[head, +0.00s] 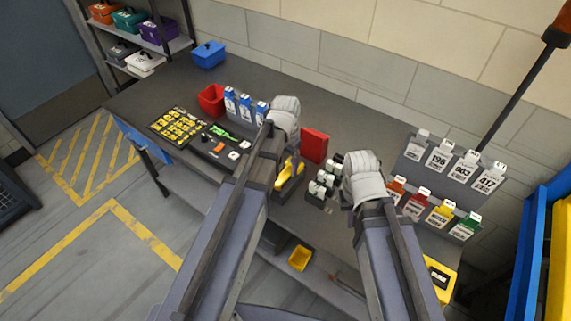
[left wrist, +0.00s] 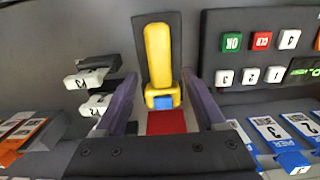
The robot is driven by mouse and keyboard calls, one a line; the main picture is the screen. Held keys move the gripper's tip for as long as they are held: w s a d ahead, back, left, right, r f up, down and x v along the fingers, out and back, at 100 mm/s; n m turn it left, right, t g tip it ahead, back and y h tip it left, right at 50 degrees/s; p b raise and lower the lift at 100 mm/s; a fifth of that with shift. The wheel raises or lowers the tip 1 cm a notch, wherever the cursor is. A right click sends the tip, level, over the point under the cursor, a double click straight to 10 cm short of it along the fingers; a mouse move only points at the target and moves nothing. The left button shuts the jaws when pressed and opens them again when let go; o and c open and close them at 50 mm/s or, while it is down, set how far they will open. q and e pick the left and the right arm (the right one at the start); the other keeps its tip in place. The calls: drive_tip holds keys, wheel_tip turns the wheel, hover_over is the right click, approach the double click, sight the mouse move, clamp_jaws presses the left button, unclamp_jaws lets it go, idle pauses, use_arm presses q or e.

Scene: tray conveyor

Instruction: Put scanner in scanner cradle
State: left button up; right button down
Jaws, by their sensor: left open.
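The yellow scanner (head: 288,174) with a blue face is at the front of the table, just below my left wrist. In the left wrist view the scanner (left wrist: 158,58) lies along a dark block (left wrist: 177,29), which looks like the scanner cradle. I cannot tell how deep it sits there. My left gripper (left wrist: 160,80) is open, with one finger on each side of the scanner and visible gaps beside it. In the head view its fingers are hidden by my wrist. My right gripper (head: 362,185) is over the table at right, with its fingers hidden.
A red box (head: 314,145) stands just behind the scanner. A keypad panel (head: 221,147) and blue-white cards (head: 246,106) are to the left. White-capped stamps (head: 325,185) stand between my arms. Tag racks (head: 447,182) stand at right.

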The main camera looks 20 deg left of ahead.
sight(285, 173)
use_arm(q)
wheel_tip(285, 173, up, 9)
drive_tip(key=p, duration=0.8)
drive_tip(key=s+d+y, duration=0.1)
drive_tip(key=s+d, duration=0.9)
drive_tip(key=s, duration=0.4)
drive_tip(key=shift+s+d, duration=0.15)
drive_tip(key=shift+d, duration=0.1)
